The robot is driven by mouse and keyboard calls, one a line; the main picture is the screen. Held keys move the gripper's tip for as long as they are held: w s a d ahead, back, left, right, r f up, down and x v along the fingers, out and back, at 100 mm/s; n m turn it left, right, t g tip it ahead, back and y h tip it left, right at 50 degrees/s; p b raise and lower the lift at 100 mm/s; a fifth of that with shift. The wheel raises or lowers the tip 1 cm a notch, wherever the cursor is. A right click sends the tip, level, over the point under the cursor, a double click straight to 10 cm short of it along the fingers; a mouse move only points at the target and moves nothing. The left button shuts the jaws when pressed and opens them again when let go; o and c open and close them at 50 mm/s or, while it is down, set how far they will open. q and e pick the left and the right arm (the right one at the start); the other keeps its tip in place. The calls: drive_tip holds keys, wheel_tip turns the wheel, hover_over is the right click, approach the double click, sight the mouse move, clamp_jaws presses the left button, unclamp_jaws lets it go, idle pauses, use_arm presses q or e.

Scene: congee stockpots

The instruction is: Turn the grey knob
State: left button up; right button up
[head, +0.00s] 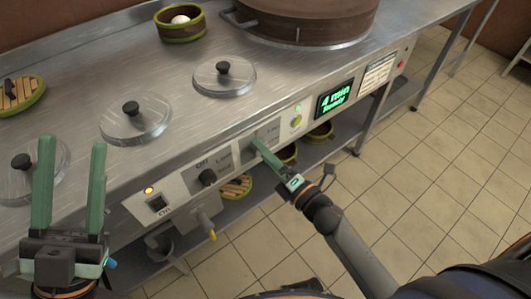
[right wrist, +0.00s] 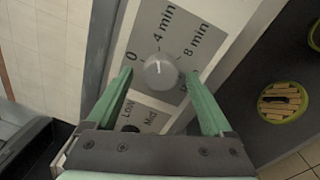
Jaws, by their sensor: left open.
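The grey knob (right wrist: 160,72) sits on a light panel with a dial marked 0, 4 min and 8 min, seen in the right wrist view. My right gripper (right wrist: 158,78) is open, with one green finger on each side of the knob and a visible gap to it. In the head view my right gripper (head: 259,146) is at the front panel and hides the knob. My left gripper (head: 71,146) is open and empty, at the left over the counter, its fingers pointing up in the picture.
A black knob (head: 208,177) marked Off and Low is left of my right gripper. An orange-lit switch (head: 157,203) and a green display (head: 335,98) flank it on the panel. Lids with black knobs (head: 135,122) lie on the steel counter. A lower shelf holds bowls (head: 321,132).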

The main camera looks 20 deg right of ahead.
drive_tip(key=v, duration=1.2)
drive_tip(key=shift+s+p, duration=0.25)
drive_tip(key=shift+p, duration=0.15)
drive_tip(key=shift+d, duration=0.1)
